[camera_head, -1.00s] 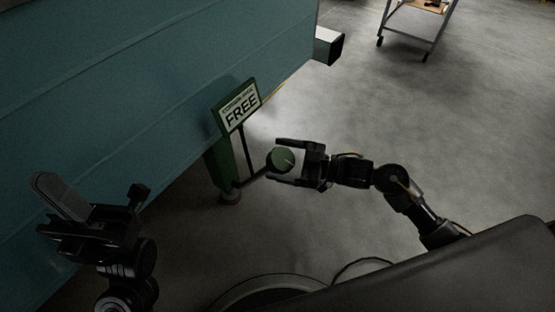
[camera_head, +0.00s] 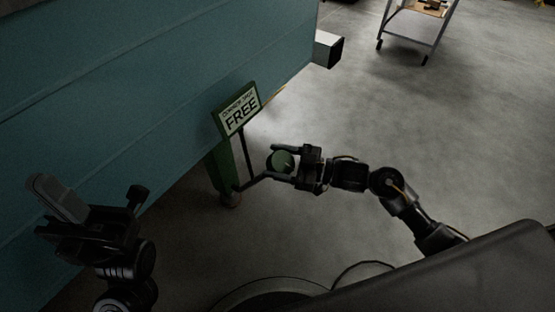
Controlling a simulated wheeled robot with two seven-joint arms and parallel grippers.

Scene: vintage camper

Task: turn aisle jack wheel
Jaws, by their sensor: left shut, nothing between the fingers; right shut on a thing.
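My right gripper (camera_head: 291,163) reaches in from the right and is shut on the wheel, one finger on the far side and one on the near side. The fingers hide part of its rim. A sign (camera_head: 240,114) above the leg reads "FREE" in large letters; its smaller top line is hard to read. My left gripper (camera_head: 95,212) is shut and empty at the lower left, well apart from the wheel.
The teal camper side (camera_head: 130,90) fills the left and stands close behind the jack. A square-ended bar (camera_head: 328,49) juts from its right end. A wheeled cart (camera_head: 408,30) stands at the top right. The grey floor (camera_head: 440,120) between is clear.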

